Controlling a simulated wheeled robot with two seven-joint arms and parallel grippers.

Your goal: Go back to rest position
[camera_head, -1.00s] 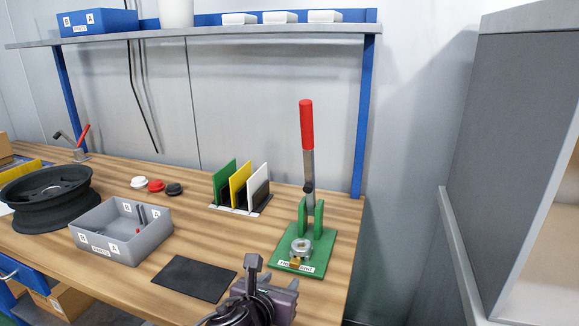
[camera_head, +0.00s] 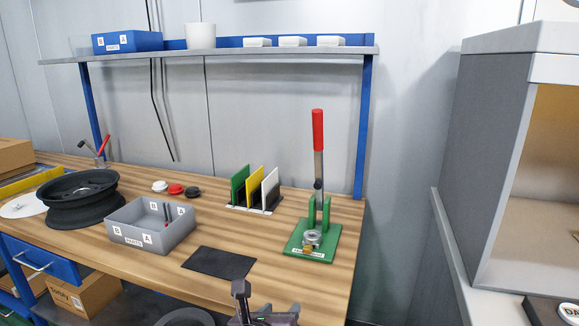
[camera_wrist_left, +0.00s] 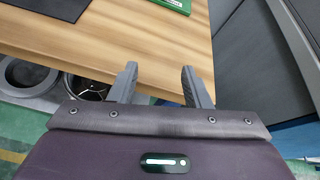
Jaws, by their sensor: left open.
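My left gripper (camera_wrist_left: 157,85) is open and empty in the left wrist view, its two grey fingers apart over the front edge of the wooden table (camera_wrist_left: 130,45). In the head view my left gripper (camera_head: 262,300) shows at the bottom middle, in front of the table (camera_head: 300,285). The green press (camera_head: 313,240) with its red-topped lever stands upright on the table, apart from the gripper. A metal spindle part (camera_head: 312,237) sits on the press base. My right gripper is in neither view.
A black mat (camera_head: 219,262), a grey parts box (camera_head: 152,226) and a black wheel (camera_head: 80,198) lie on the table. Green, yellow and white plates (camera_head: 255,187) stand in a rack. A shelf (camera_head: 220,54) spans the back. A grey cabinet (camera_head: 500,160) stands at the right.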

